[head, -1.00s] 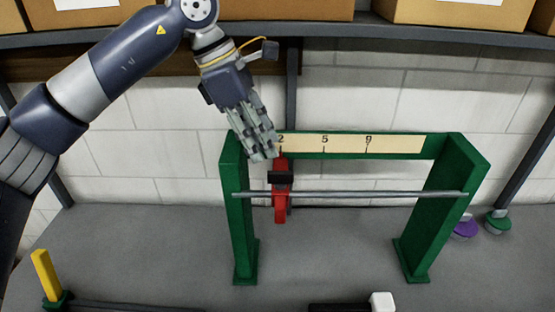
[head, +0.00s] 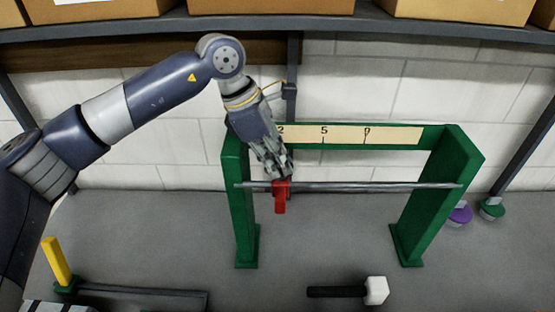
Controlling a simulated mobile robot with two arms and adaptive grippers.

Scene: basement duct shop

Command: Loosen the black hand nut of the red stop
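The red stop (head: 280,198) hangs on the grey rod (head: 370,185) of a green frame (head: 243,205), near the rod's left end. My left gripper (head: 279,174) comes down from the upper left with its fingertips at the top of the stop, where they overlap it in the head view. The black hand nut is hidden behind the fingers. I cannot tell whether the fingers touch or grip it. My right gripper is not in view.
A scale strip (head: 345,135) with numbers runs along the frame's top bar. A hammer with a white head (head: 376,290) lies in front on the grey bench. A yellow post (head: 56,262) stands at the front left. Purple (head: 460,214) and green (head: 491,208) round pieces are at the right.

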